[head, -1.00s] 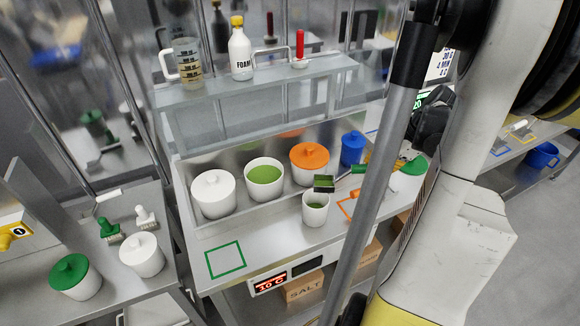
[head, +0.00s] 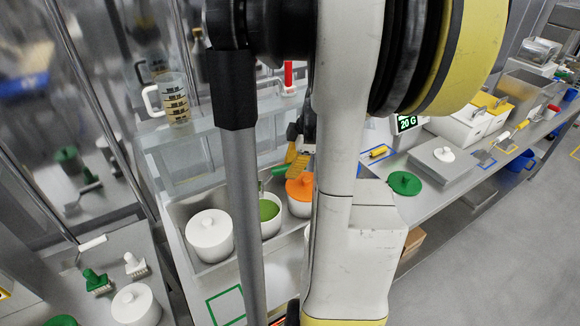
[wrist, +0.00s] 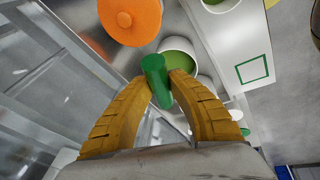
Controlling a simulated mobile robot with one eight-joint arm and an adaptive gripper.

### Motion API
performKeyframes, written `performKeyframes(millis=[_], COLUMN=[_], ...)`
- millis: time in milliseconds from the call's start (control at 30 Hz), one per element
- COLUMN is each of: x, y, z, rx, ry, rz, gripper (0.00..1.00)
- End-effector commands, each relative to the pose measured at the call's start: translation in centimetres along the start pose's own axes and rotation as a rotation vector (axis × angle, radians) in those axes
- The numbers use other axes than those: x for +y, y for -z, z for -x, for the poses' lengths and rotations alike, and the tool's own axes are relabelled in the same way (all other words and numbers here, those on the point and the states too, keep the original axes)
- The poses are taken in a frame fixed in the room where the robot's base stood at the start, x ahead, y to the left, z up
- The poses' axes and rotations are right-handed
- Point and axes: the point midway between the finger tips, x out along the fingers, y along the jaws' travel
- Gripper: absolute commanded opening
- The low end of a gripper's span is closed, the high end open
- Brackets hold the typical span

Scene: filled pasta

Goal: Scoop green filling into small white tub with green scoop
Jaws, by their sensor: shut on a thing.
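My gripper (wrist: 160,88) is shut on the green handle of the green scoop (wrist: 157,78) in the wrist view. The scoop's bowl is hidden there. In the head view, my yellow fingers (head: 297,148) are behind the orange-lidded tub, with a bit of green handle (head: 279,170) just below them. The larger white tub of green filling (head: 269,212) stands left of the orange one; it also shows beyond the handle in the wrist view (wrist: 181,56). The small white tub, with green inside, seems cut off at the wrist view's top edge (wrist: 218,4). My arm hides it in the head view.
An orange-lidded tub (head: 301,188) and a white-lidded tub (head: 209,236) flank the filling tub in the trough. A glass shelf with a measuring jug (head: 174,98) stands behind. A green square outline (head: 226,305) marks bare counter at the front.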

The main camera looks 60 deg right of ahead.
Motion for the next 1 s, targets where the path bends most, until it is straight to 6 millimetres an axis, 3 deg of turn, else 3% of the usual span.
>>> performKeyframes(millis=[1000], x=[-2.2], y=[-2.9], z=[-10.5], rx=[0.001], ry=[0.000], rz=[0.001], gripper=[0.00])
